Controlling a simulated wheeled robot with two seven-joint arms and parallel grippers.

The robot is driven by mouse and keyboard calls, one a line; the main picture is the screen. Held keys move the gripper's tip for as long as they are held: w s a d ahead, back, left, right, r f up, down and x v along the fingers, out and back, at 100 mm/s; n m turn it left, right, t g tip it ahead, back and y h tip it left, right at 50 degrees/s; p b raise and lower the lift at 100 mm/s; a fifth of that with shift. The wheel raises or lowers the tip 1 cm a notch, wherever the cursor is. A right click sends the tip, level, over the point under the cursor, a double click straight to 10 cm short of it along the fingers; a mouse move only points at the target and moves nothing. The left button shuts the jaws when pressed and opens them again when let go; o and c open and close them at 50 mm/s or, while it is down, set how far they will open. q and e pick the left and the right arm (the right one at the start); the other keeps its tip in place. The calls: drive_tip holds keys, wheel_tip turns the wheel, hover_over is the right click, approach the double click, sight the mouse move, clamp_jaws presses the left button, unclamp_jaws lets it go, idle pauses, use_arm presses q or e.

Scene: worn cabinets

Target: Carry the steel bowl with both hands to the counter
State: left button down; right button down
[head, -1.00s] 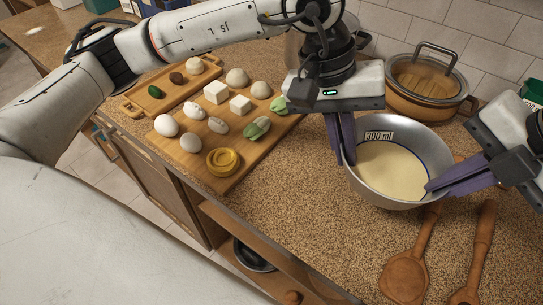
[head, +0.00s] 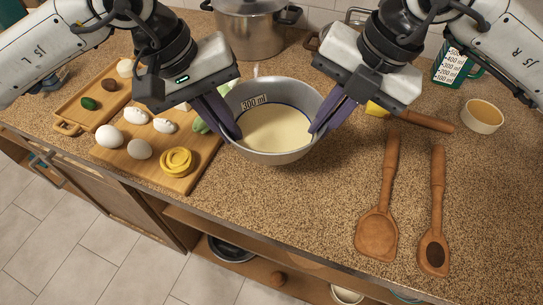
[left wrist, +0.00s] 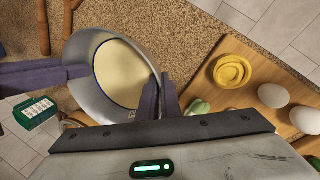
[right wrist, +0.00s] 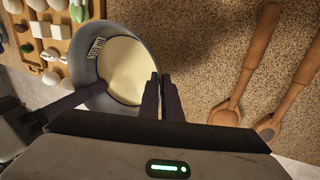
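The steel bowl (head: 279,154) holds a pale cream liquid and has a "300 ml" label inside. It is over the counter (head: 290,190), near the cutting board's right edge; whether it touches the counter I cannot tell. My left gripper (head: 233,134) is shut on the bowl's left wall, and my right gripper (head: 316,130) is shut on its right wall. In the left wrist view the fingers pinch the bowl's rim (left wrist: 82,88). In the right wrist view the fingers meet at the bowl's wall (right wrist: 90,70). The bowl looks about level.
A cutting board (head: 190,178) with eggs and a yellow coil is at the left. Two wooden utensils, a spatula (head: 377,235) and a spoon (head: 434,250), lie at the right. A steel pot (head: 250,30) stands behind. Counter in front of the bowl is clear.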

use_arm(q)
drive_tip(key=shift+a+f, duration=0.15)
drive_tip(key=shift+f, duration=0.1)
use_arm(e)
drive_tip(key=shift+w+d+f, duration=0.1)
